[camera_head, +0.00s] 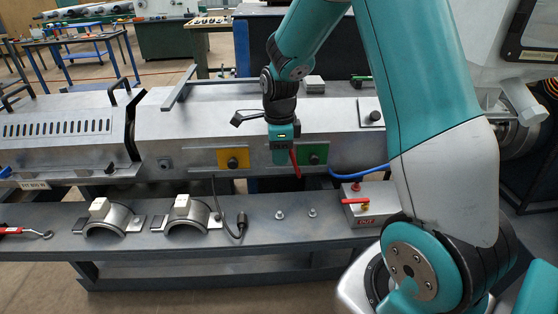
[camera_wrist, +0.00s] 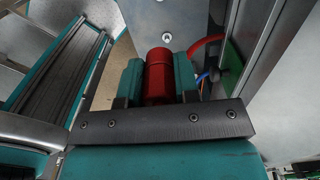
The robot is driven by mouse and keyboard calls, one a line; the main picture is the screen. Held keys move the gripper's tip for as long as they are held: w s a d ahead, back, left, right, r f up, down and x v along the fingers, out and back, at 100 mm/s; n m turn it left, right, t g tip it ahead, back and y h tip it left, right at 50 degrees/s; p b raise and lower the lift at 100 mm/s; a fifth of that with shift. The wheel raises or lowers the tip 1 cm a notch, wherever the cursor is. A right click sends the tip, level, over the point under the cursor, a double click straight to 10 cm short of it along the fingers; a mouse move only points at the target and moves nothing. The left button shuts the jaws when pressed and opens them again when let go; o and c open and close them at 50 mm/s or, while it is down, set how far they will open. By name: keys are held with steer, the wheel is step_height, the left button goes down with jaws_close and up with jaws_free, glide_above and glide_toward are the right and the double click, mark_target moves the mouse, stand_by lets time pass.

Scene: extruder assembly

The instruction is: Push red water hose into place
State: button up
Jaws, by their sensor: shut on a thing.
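In the wrist view, my gripper (camera_wrist: 158,82) is shut on a red cylindrical piece, the red water hose end (camera_wrist: 159,66), held between its teal fingers. A red hose length (camera_wrist: 205,43) shows to the right of it, near the edge of the green plate (camera_wrist: 232,58). In the head view, my gripper (camera_head: 285,152) is in front of the extruder's long metal body, between the yellow plate (camera_head: 232,158) and the green plate (camera_head: 314,153). A short red hose part (camera_head: 295,164) shows just right of the gripper. Whether the hose end touches a fitting is hidden.
A blue hose (camera_head: 352,173) runs right of the green plate. The lower shelf (camera_head: 262,236) holds two curved clamp pieces (camera_head: 186,214), a black cable (camera_head: 240,224), small bolts and a grey box with a red valve (camera_head: 366,203). Part of the shelf's middle is clear.

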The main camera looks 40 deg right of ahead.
steer(key=shift+o, duration=0.9)
steer(key=shift+c, duration=0.9)
